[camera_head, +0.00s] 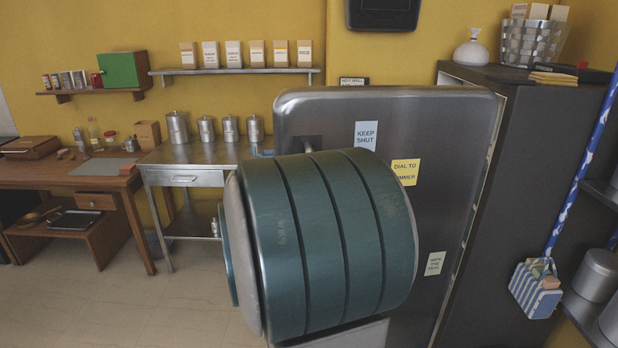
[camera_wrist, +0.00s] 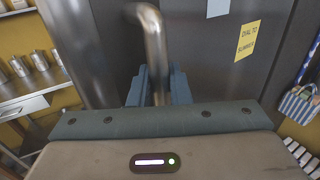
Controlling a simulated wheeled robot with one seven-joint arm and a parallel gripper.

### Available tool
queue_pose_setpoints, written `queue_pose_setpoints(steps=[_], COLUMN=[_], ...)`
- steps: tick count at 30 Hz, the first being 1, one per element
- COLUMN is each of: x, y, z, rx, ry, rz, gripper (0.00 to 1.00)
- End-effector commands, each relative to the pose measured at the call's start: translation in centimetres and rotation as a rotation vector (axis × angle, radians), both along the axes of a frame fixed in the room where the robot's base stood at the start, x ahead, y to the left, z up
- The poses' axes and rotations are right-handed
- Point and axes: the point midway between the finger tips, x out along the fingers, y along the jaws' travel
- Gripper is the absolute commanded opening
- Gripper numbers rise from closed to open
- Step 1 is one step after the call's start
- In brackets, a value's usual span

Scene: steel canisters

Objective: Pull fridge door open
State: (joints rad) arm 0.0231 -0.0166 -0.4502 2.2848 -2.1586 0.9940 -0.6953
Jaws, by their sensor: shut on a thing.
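The fridge door (camera_head: 450,190) is a steel panel with paper notes on it, in the middle of the head view. A pale strip runs down its right edge beside the dark fridge body (camera_head: 555,180). I cannot tell how far it stands open. Its curved metal handle (camera_wrist: 153,35) comes down between my fingers in the wrist view. The handle's top end also shows in the head view (camera_head: 305,142). My gripper (camera_wrist: 158,85) is shut on the handle, one teal finger on each side. In the head view my thick teal arm hides the fingers and the lower door.
A steel table (camera_head: 195,153) with several canisters stands left of the door, below a wall shelf (camera_head: 240,71). A wooden desk (camera_head: 70,178) is farther left. Bare tiled floor (camera_head: 195,300) lies at the lower left. A striped bag (camera_head: 536,288) and shelving are at the right.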

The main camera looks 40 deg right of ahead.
Motion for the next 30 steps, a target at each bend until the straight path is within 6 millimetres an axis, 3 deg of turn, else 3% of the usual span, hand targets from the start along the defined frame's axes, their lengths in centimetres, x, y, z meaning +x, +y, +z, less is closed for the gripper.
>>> queue_pose_setpoints(steps=[3, 4, 6, 15, 19, 30], x=[-0.1, -0.1, -0.1, 0.1, -0.2, -2.8], y=[-0.2, -0.2, -0.1, 0.3, 1.4, 9.0], z=[0.2, 0.2, 0.1, 0.1, 0.1, 0.1], rx=[-0.002, -0.002, -0.003, -0.001, -0.001, -0.001], ry=[-0.003, -0.003, -0.002, -0.001, -0.003, -0.003], rz=[-0.005, -0.005, -0.003, 0.006, 0.007, 0.007], gripper=[0.00, 0.23, 0.35, 0.35, 0.35, 0.35])
